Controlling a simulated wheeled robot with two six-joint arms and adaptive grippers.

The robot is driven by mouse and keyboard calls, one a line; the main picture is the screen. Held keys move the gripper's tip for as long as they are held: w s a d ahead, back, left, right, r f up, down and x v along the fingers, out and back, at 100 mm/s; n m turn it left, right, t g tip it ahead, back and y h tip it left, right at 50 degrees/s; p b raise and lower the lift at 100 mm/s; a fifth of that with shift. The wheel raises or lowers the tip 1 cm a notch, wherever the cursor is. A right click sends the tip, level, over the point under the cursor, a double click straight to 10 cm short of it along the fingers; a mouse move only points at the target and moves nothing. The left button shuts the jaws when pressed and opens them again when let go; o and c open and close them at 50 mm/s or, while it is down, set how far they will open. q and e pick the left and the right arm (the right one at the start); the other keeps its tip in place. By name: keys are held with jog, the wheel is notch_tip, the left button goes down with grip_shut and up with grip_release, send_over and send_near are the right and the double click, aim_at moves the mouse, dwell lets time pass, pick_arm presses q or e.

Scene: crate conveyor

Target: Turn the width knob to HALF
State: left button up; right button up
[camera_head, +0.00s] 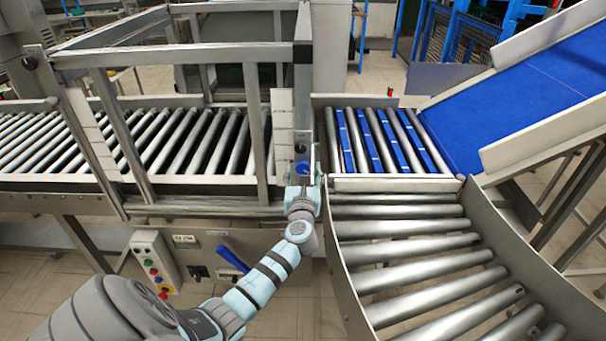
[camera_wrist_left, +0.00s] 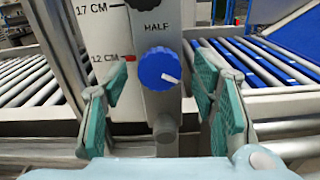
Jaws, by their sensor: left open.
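The blue width knob (camera_wrist_left: 158,68) sits on a grey post in the left wrist view, with the word HALF (camera_wrist_left: 156,28) printed above it. Its white pointer mark points right and slightly down, not at HALF. The knob also shows as a small blue spot in the head view (camera_head: 302,167). My left gripper (camera_wrist_left: 160,106) is open, with one green-padded finger on each side of the post and knob, apart from the knob. In the head view the left gripper (camera_head: 303,180) is at the post, partly covering it. My right gripper is in neither view.
A white scale (camera_wrist_left: 110,30) marked 17 CM and 12 CM stands left of the knob, with a red marker at 12 CM. A grey peg (camera_wrist_left: 165,128) sticks out below the knob. A button box (camera_head: 152,262) and a blue lever (camera_head: 232,258) are below the frame.

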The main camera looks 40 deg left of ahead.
pick_arm(q)
jog(key=c, duration=1.2)
jog(key=shift+o, duration=0.2)
